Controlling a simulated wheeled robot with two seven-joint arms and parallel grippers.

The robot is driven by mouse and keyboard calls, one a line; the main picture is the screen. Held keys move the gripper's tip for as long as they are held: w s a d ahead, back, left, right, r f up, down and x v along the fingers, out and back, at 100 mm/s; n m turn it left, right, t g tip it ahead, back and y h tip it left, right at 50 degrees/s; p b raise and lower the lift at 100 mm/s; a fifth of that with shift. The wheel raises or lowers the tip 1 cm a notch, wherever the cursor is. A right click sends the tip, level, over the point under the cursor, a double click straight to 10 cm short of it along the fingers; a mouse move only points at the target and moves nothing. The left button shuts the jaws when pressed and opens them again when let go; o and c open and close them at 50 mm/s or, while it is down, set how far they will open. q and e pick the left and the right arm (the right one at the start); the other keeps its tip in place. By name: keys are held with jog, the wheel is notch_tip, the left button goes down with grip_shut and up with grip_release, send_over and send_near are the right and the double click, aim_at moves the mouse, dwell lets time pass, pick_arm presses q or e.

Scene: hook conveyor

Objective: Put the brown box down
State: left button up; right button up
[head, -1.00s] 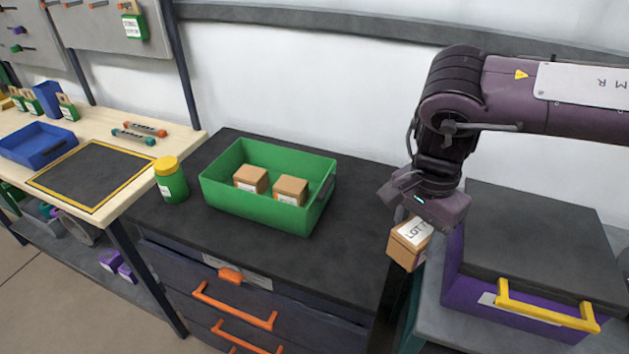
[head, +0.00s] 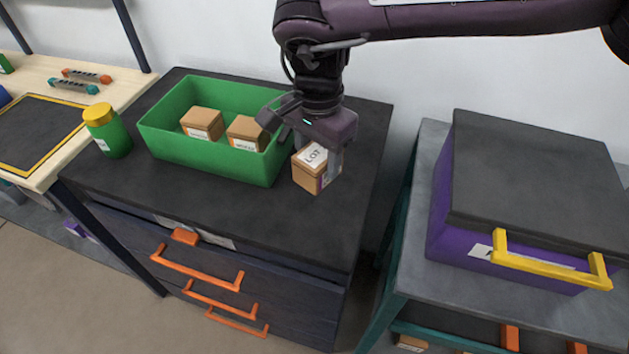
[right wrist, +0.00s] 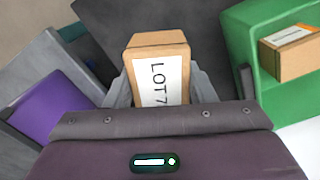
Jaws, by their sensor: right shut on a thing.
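The brown box (head: 309,176) has a white label reading LOT and is held in my right gripper (head: 318,152), just right of the green bin. In the right wrist view the brown box (right wrist: 158,72) sits between the two fingers of my right gripper (right wrist: 160,88), with dark counter behind it. The box is over the dark counter top (head: 225,212); I cannot tell if it touches the surface. My left gripper is not in view.
A green bin (head: 205,162) with two other brown boxes (head: 203,123) stands on the counter. A green jar with a yellow lid (head: 107,130) is to its left. A purple case (head: 470,235) sits on a separate bench to the right. The counter front is clear.

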notch_tip(320, 180, down, 3)
jog(key=shift+r, duration=0.1)
jog(key=shift+f, duration=0.55)
notch_tip(320, 180, down, 4)
jog(key=shift+r, duration=0.1)
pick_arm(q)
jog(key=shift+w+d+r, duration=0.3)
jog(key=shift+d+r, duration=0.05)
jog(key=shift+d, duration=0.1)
pick_arm(e)
jog(key=o, duration=1)
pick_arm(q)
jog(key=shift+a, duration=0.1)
